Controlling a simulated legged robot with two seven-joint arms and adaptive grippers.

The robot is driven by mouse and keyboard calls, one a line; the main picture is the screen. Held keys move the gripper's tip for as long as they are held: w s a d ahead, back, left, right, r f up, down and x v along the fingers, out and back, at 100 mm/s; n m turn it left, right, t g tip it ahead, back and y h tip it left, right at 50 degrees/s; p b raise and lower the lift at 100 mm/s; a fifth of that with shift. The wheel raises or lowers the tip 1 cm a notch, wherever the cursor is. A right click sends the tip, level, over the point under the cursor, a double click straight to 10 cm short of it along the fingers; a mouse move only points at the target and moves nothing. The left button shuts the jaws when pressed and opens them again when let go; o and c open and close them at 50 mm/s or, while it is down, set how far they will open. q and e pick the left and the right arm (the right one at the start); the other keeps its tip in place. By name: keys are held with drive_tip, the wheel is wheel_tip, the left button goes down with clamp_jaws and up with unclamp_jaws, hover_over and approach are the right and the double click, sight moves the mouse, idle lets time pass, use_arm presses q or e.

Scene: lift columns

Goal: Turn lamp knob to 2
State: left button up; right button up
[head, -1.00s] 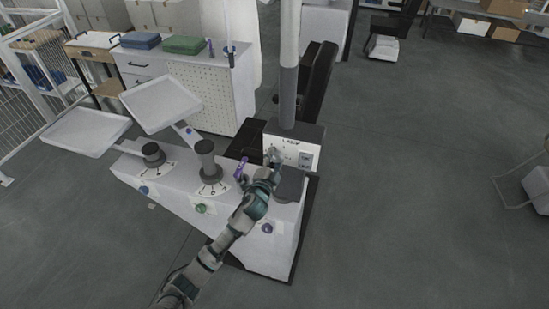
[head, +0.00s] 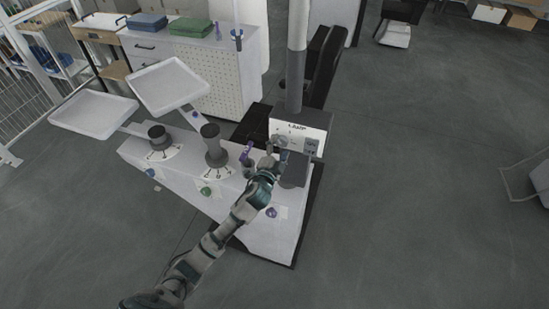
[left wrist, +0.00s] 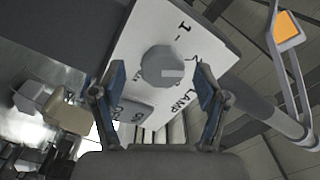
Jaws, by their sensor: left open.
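The lamp knob (left wrist: 160,66) is a round grey disc with a light mark pointing right in the left wrist view. It sits on a white panel (left wrist: 146,33) with a "1" and the word LAMP. The panel is also the front of a white box (head: 316,124) in the head view. My left gripper (left wrist: 162,82) is open, with one finger on each side of the knob in the picture. I cannot tell whether the fingers touch it. In the head view the left gripper (head: 277,150) is close in front of the panel and hides part of it. My right gripper is not in view.
A grey post (head: 296,75) rises behind the lamp box. The white console (head: 232,188) below carries dark dial columns (head: 214,150) and coloured knobs. Two white trays (head: 94,115) (head: 174,86) stand at its left.

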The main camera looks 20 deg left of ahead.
use_arm(q)
drive_tip(key=s, duration=1)
drive_tip(key=shift+a, duration=0.25)
drive_tip(key=shift+s, duration=0.1)
wheel_tip(320, 180, down, 22)
drive_tip(key=a+n+g+b, duration=0.2)
drive_tip(key=g, duration=0.2)
drive_tip(key=s+a+f+n+g+b, duration=0.15)
drive_tip(key=s+f, duration=0.25)
drive_tip(key=f, duration=0.4)
drive_tip(key=s+a+f+g, duration=0.1)
drive_tip(key=s+f+g, duration=0.15)
drive_tip(key=f, duration=0.65)
drive_tip(key=s+a+f+n+g+b, duration=0.1)
drive_tip(key=s+f, duration=0.3)
drive_tip(key=f, duration=0.4)
drive_tip(key=s+f+n+g+b, duration=0.25)
drive_tip(key=s+f+g, duration=0.25)
drive_tip(key=s+f, duration=1.5)
drive_tip(key=s+f+n+g, duration=0.1)
drive_tip(key=s+f, duration=0.2)
drive_tip(key=s, duration=0.7)
drive_tip(key=s+f+n+g, duration=0.2)
drive_tip(key=s+f, duration=0.1)
drive_tip(key=s, duration=0.7)
drive_tip(key=shift+s+d+y+b, duration=0.15)
drive_tip(key=shift+d+y+b, duration=0.05)
drive_tip(key=shift+y+b, duration=0.15)
